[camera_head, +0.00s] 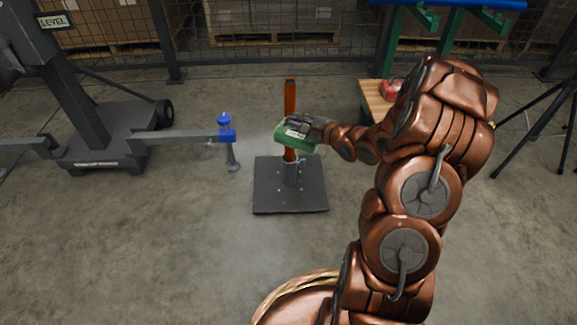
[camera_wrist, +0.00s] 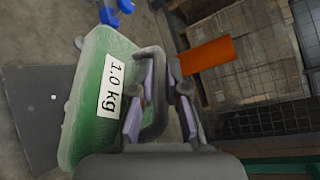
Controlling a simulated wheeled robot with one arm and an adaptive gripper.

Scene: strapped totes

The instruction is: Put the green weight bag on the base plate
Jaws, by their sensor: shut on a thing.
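The green weight bag (camera_head: 296,140) is in my gripper (camera_head: 310,127), held in the air over the base plate. In the wrist view the bag (camera_wrist: 88,105) shows a white label reading 1.0 kg, and my gripper (camera_wrist: 160,95) is shut on its handle. The dark square base plate (camera_head: 270,197) lies on the floor below the bag, apart from it. An orange-brown post (camera_head: 290,97) rises from a grey socket (camera_head: 291,171) in the plate's middle. The bag hides part of the post in the head view. The plate (camera_wrist: 38,110) also shows beneath the bag in the wrist view.
A red bag (camera_head: 391,88) lies on a wooden surface (camera_head: 375,108) to the right. A wheeled grey stand with an arm and blue knob (camera_head: 225,133) is on the left. A black tripod (camera_head: 540,130) stands at far right. The floor in front of the plate is clear.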

